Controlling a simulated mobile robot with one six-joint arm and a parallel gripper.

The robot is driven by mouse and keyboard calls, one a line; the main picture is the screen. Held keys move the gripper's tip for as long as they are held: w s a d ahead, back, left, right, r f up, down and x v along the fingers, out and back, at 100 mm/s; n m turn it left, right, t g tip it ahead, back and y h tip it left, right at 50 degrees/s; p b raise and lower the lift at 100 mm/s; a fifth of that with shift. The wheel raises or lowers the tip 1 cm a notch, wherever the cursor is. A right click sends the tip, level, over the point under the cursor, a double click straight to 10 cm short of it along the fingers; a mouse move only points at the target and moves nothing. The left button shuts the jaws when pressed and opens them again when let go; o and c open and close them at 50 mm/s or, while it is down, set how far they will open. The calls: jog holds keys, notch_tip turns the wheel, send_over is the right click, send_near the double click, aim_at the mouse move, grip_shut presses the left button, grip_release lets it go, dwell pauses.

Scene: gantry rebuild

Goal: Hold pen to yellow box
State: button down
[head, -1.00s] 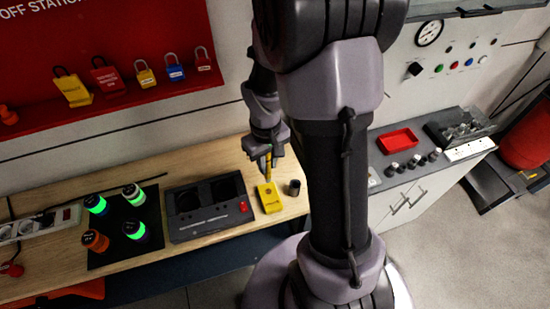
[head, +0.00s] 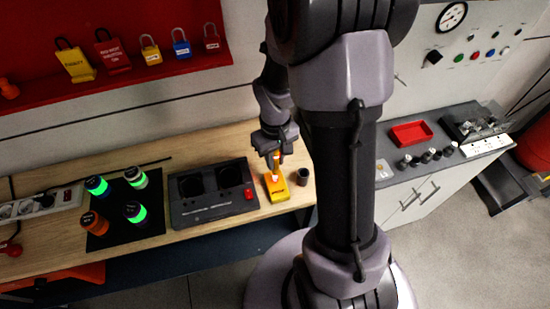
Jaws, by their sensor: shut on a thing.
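The yellow box (head: 276,190) sits on the wooden bench near its right end. My gripper (head: 275,160) is above the box and points down. It is shut on a slim yellow-orange pen (head: 276,160), which stands about upright between the fingers. The pen's lower end is at or just above the box's top; I cannot tell whether it touches. A light orange spot shows on the box top just below the pen.
A dark cup (head: 303,177) stands close right of the box. A dark grey two-well unit (head: 212,207) stands close left. A black mat (head: 118,240) holds several glowing cylinders. A red tray (head: 411,133) is on the grey cabinet at right.

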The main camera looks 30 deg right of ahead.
jog(key=shift+f+b, duration=0.55)
jog(key=shift+f, duration=0.05)
dwell(0.9)
jog(key=shift+r, duration=0.1)
dwell(0.9)
notch_tip(320, 180, up, 7)
jog(key=p, duration=0.5)
jog(key=shift+p, duration=0.4)
